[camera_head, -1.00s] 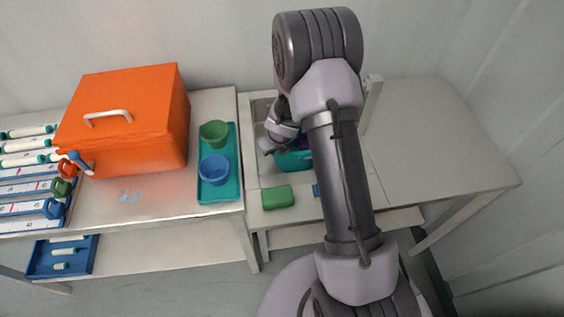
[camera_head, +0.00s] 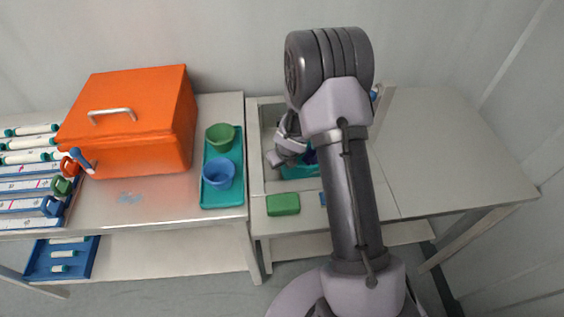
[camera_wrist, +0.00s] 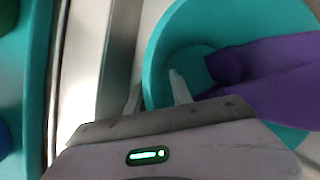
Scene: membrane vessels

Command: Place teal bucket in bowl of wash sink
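The teal bucket (camera_wrist: 163,50) fills the right of the wrist view, with purple cloth-like material (camera_wrist: 265,70) inside. In the head view the bucket (camera_head: 300,172) sits within the recessed bowl of the wash sink (camera_head: 272,118), partly hidden by my arm. My gripper (camera_wrist: 157,90) straddles the bucket's near-left rim, one finger outside the wall and one inside. The fingers look apart with a gap around the wall. In the head view my gripper (camera_head: 278,160) is at the bucket's left side. Whether the bucket rests on the bowl floor is hidden.
A green sponge (camera_head: 283,204) lies on the sink's front ledge. Left of the sink, a teal tray (camera_head: 222,196) holds a green cup (camera_head: 220,136) and a blue cup (camera_head: 218,173). An orange box (camera_head: 130,120) stands further left. The counter right of the sink (camera_head: 440,150) is clear.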

